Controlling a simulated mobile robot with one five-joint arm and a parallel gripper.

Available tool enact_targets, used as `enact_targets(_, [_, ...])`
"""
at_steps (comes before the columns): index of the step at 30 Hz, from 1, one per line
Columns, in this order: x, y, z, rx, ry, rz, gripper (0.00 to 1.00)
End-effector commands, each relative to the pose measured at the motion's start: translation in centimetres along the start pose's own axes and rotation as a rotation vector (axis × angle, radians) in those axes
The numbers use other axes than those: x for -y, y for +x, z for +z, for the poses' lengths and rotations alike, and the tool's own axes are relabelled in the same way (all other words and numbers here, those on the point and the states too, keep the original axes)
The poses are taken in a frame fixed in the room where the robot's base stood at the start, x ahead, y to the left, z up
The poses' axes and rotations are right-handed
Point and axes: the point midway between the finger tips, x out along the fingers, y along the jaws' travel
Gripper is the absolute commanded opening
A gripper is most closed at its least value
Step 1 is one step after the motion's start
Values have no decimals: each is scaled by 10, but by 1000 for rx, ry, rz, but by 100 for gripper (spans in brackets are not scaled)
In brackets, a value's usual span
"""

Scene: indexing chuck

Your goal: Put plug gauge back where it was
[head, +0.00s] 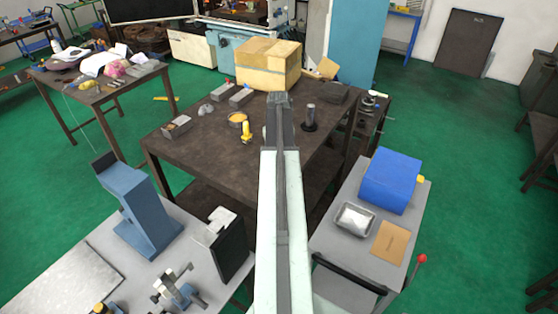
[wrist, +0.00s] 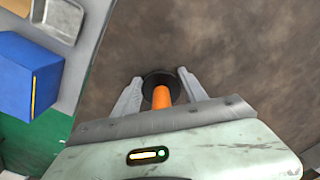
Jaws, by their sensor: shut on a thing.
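My gripper (wrist: 160,77) has its two grey fingers around an orange cylindrical piece (wrist: 162,97), which I take for the plug gauge. A dark round disc (wrist: 152,82) shows at the far end of the orange piece; I cannot tell whether it belongs to it or lies below. In the head view my arm reaches over the brown table and hides the fingertips and the held piece.
A yellow piece (head: 246,132) stands left of my arm, near an orange-filled round dish (head: 237,118) and small metal bins (head: 177,126). A side cart at right holds a blue box (head: 390,182) and a metal tray (head: 354,219).

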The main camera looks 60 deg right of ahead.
Motion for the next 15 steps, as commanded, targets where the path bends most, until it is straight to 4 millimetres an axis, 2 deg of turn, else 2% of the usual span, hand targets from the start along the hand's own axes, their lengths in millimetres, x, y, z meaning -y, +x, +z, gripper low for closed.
enact_targets(9, [0,3,0,0,0,0,0])
enact_targets(10, [-1,2,0,0,0,0,56])
enact_targets(12, [-1,1,0,0,0,0,72])
enact_targets(15, [-1,1,0,0,0,0,72])
